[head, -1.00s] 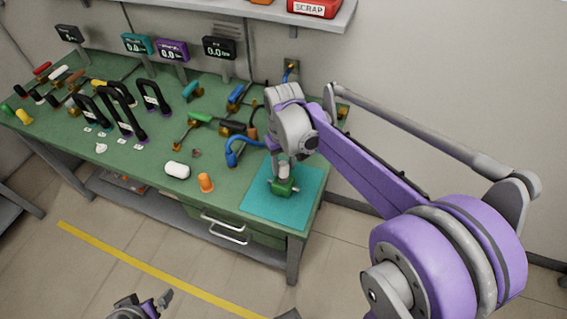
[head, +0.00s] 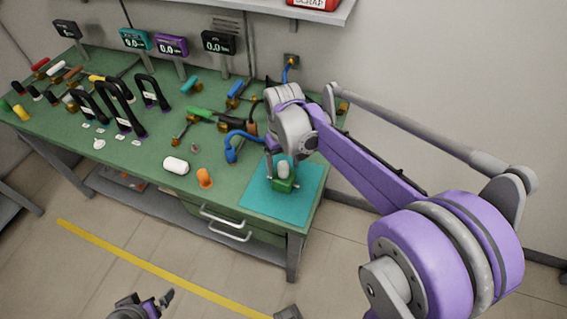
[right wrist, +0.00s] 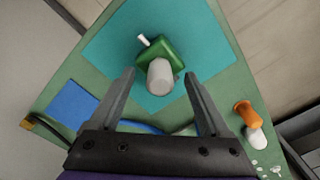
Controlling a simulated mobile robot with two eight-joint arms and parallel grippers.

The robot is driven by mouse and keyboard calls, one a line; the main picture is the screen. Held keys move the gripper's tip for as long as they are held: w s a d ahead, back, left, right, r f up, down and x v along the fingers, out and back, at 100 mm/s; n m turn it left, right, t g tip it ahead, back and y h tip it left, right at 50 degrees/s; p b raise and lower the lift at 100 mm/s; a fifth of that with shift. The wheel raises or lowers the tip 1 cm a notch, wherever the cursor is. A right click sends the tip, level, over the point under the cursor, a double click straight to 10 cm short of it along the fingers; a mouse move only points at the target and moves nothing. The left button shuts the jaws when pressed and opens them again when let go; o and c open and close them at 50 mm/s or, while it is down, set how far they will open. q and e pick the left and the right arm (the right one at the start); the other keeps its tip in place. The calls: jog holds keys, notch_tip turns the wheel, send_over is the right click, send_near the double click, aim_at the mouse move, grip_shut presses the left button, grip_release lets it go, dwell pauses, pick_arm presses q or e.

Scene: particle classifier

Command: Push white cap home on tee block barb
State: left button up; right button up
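The green tee block (head: 283,186) sits on the teal mat (head: 262,208) at the front right of the bench. It also shows in the right wrist view (right wrist: 172,52), with a small white stub on one side. The pale cap (head: 284,169) stands upright on the block; in the right wrist view the cap (right wrist: 160,76) points toward the camera. The cap hides the barb, so I cannot tell how deep it sits. My right gripper (right wrist: 160,78) is open above, its fingers apart on either side of the cap, not touching it. My left gripper (head: 157,303) is low, off the bench.
An orange cap (head: 204,178) and a white rounded piece (head: 176,166) stand left of the mat. A blue hose (head: 232,150) bends behind it. Black hoops (head: 118,110), valves and small displays (head: 218,43) fill the bench's left and back. The mat around the block is clear.

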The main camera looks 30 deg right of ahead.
aim_at(284, 164)
notch_tip(284, 164, up, 11)
jog(key=shift+p, duration=0.45)
jog(key=shift+f, duration=0.1)
dwell(0.5)
jog(key=s+a+f+t+p, duration=0.1)
jog(key=s+a+f+t, duration=0.1)
jog(key=s, duration=0.5)
jog(key=s+a+f+n+t+p, duration=0.1)
jog(key=s+a+f+t, duration=0.2)
jog(key=s+f, duration=0.4)
jog(key=shift+s+a+p, duration=0.35)
jog(key=shift+s+a, duration=0.4)
jog(key=shift+a, duration=0.15)
